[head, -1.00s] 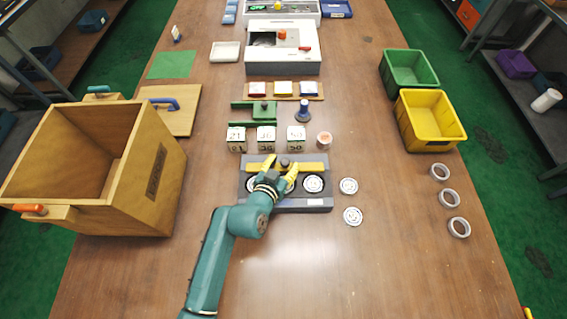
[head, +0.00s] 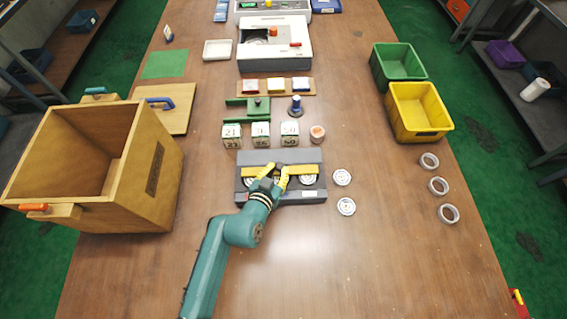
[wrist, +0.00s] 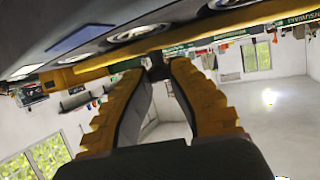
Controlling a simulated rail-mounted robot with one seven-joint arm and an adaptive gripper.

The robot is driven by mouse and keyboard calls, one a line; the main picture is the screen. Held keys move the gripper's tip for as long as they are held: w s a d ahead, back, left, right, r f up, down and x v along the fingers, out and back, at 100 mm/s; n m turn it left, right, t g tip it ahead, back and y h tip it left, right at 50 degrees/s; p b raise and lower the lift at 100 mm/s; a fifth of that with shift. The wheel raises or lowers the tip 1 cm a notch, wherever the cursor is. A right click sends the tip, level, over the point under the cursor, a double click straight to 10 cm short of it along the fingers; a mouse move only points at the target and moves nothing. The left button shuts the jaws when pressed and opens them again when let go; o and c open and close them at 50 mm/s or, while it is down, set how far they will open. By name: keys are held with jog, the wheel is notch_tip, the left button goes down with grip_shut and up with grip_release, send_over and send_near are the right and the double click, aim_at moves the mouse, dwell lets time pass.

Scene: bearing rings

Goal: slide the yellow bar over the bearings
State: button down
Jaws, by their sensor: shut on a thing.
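The yellow bar (head: 308,169) lies across the dark grey tray (head: 310,156), just behind and partly above its row of bearings. A left bearing (head: 249,182) and a right bearing (head: 308,180) show in the tray; my gripper hides the middle. My gripper (head: 277,170) is shut on the dark knob (head: 279,165) at the bar's middle. In the wrist view, the yellow fingers close around the dark knob (wrist: 157,68), with the yellow bar (wrist: 205,33) and a bearing (wrist: 140,33) beside it.
Two loose bearings (head: 342,177) (head: 346,207) lie right of the tray. Numbered blocks (head: 261,134) stand behind it. A wooden box (head: 95,150) is at left, yellow (head: 418,110) and green (head: 398,68) bins at right. The table in front of the tray at right is clear.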

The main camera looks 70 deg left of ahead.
jog(key=c, duration=0.8)
grip_release()
jog(key=shift+w, duration=0.15)
jog(key=shift+r, duration=0.1)
jog(key=v, duration=1.2)
